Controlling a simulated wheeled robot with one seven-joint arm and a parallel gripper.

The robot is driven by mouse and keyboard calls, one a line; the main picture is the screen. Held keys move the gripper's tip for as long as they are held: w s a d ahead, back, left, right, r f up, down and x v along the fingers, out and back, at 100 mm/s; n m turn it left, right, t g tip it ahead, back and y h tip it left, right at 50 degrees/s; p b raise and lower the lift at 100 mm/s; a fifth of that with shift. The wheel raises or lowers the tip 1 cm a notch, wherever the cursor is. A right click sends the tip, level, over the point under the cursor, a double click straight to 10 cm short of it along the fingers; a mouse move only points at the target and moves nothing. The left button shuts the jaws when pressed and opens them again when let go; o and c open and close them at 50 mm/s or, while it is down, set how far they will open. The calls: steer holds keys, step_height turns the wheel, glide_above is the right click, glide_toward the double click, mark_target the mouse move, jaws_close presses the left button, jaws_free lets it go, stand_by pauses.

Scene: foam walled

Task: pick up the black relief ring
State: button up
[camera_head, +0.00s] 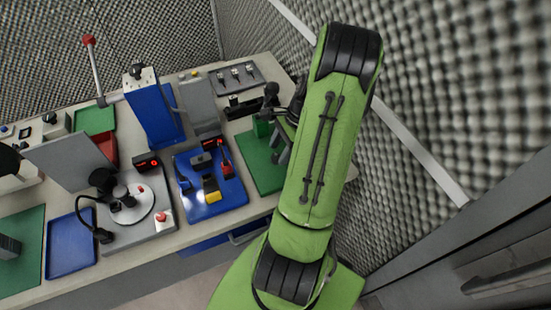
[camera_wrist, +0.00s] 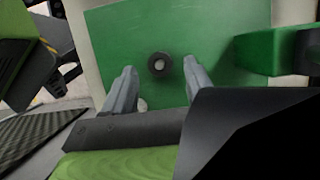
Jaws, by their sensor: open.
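The black relief ring (camera_wrist: 160,65) is a small dark ring with a hole. It lies on a green mat (camera_wrist: 120,38) in the wrist view. My gripper (camera_wrist: 159,68) is open, with one grey finger on each side of the ring in that view. Neither finger appears to touch it, and I cannot tell the height of the fingers above the mat. In the head view, the green mat (camera_head: 258,176) is at the right end of the bench. There my arm hides part of the mat, and I cannot make out the ring.
A green block (camera_wrist: 258,52) stands right of the ring in the wrist view. In the head view, a blue tray with devices (camera_head: 222,201) lies left of the mat. A grey panel with switches (camera_head: 236,76) is behind. The foam wall (camera_head: 430,110) is close on the right.

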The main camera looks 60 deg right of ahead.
steer(key=shift+x, duration=0.85)
steer(key=shift+d, duration=0.15)
jaws_close()
steer(key=shift+r, duration=0.5)
step_height(320, 180, up, 3)
steer(key=shift+f+p, duration=0.2)
steer(key=shift+p, duration=0.25)
steer(key=s+a, duration=0.4)
steer(key=s, duration=0.3)
steer(key=s+a, duration=0.5)
steer(key=s, duration=0.3)
steer(key=shift+s+b, duration=0.3)
steer(key=shift+b, duration=0.15)
